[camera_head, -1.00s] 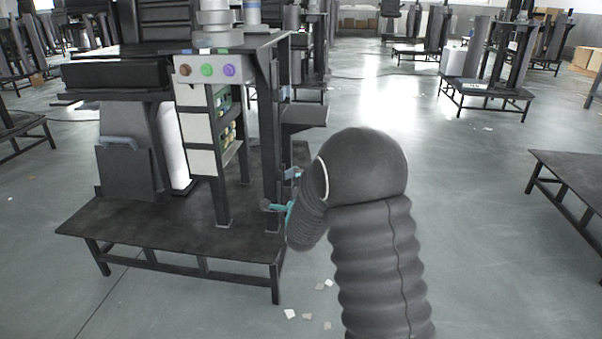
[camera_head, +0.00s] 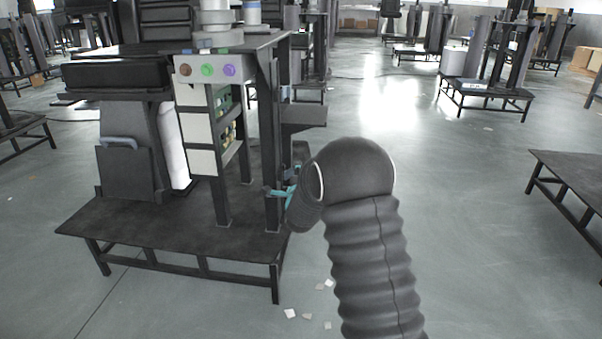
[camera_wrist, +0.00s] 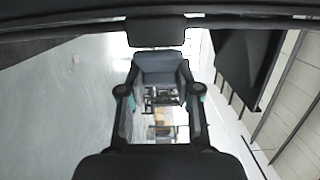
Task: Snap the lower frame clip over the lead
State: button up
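My gripper (camera_wrist: 160,100) points at the right side of the dark machine frame (camera_head: 270,140), low on its right post. In the head view its teal-marked fingers (camera_head: 282,191) show beside that post, and my arm hides the rest. In the wrist view the two fingers stand apart, with a grey-blue block (camera_wrist: 160,70) between or beyond their ends. I cannot tell whether they touch it, nor whether it is the lower frame clip. A black pad (camera_wrist: 155,31) lies just past it. I cannot pick out the lead.
The frame stands on a low black platform (camera_head: 150,235). A shelf box (camera_head: 303,115) juts from its right side above my gripper. Another low table (camera_head: 580,180) stands at the right. Pale scraps (camera_head: 291,313) lie on the floor. Open floor lies between platform and table.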

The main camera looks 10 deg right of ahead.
grip_shut()
jog(key=shift+w+n+y, duration=0.2)
jog(key=shift+n+y, duration=0.3)
jog(key=shift+y, duration=0.3)
jog(key=shift+w+a+n+y, duration=0.2)
jog(key=shift+n+y, duration=0.3)
jog(key=shift+y, duration=0.3)
jog(key=shift+w+a+n+y, duration=0.1)
jog(key=shift+w+n+y, duration=0.1)
jog(key=shift+n+y, duration=0.45)
jog(key=shift+w+a+n+y, duration=0.15)
jog(key=shift+n+y, duration=0.15)
jog(key=shift+y, duration=0.35)
jog(key=shift+w+a+n+y, duration=0.1)
jog(key=shift+n+y, duration=0.15)
jog(key=shift+y, duration=0.35)
jog(key=o, duration=1)
grip_release()
jog(key=shift+c, duration=0.2)
